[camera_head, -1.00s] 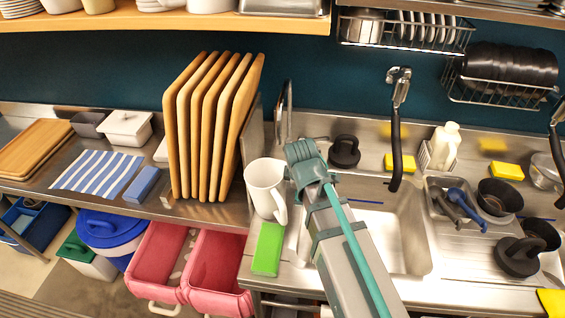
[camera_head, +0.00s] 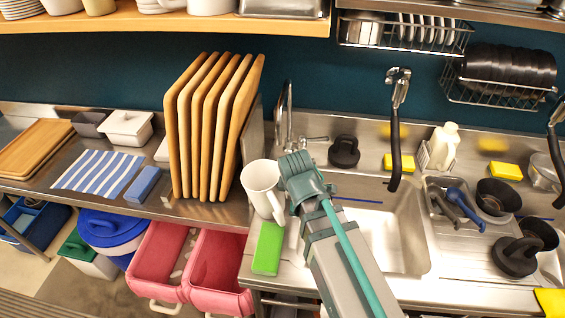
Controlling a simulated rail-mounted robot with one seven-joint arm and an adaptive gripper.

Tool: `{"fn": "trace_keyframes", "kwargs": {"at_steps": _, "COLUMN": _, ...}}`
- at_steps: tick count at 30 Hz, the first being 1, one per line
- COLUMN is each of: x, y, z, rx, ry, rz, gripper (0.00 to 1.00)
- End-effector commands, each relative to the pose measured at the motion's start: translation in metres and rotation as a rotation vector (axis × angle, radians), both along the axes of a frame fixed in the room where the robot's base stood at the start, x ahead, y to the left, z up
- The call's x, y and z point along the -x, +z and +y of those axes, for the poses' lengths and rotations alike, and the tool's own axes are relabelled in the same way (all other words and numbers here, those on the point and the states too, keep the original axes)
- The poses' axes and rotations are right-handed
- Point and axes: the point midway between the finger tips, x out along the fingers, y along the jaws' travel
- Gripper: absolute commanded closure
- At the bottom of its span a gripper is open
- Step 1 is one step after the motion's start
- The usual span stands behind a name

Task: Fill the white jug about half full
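The white jug (camera_head: 261,186) stands at the left edge of the sink unit, slightly tilted, its handle toward the right. My gripper (camera_head: 290,172) is at the jug's right side, by the handle. The gripper's body hides its fingertips, so I cannot tell whether they are closed on the handle. The inside of the jug and any content do not show clearly. A metal tap (camera_head: 287,117) rises behind the jug, with its lever (camera_head: 315,139) to the right. The sink basin (camera_head: 400,235) lies to the right, partly behind my arm.
A green sponge (camera_head: 268,247) lies in front of the jug. Upright wooden boards (camera_head: 212,125) stand close on the left. A black spray hose (camera_head: 395,145) hangs over the sink. Pans (camera_head: 498,197) and utensils crowd the right drainer.

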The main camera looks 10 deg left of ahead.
Motion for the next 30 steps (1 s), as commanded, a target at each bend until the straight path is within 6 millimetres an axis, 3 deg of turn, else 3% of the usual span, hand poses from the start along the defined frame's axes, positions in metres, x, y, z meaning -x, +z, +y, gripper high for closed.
{"fn": "trace_keyframes", "kwargs": {"at_steps": 11, "x": 0.002, "y": 0.006, "z": 0.0, "rx": 0.0, "ry": 0.0, "rz": 0.0, "gripper": 0.0}}
{"fn": "trace_keyframes", "kwargs": {"at_steps": 30, "x": 0.026, "y": 0.07, "z": -0.002, "rx": 0.0, "ry": 0.0, "rz": 0.0, "gripper": 0.0}}
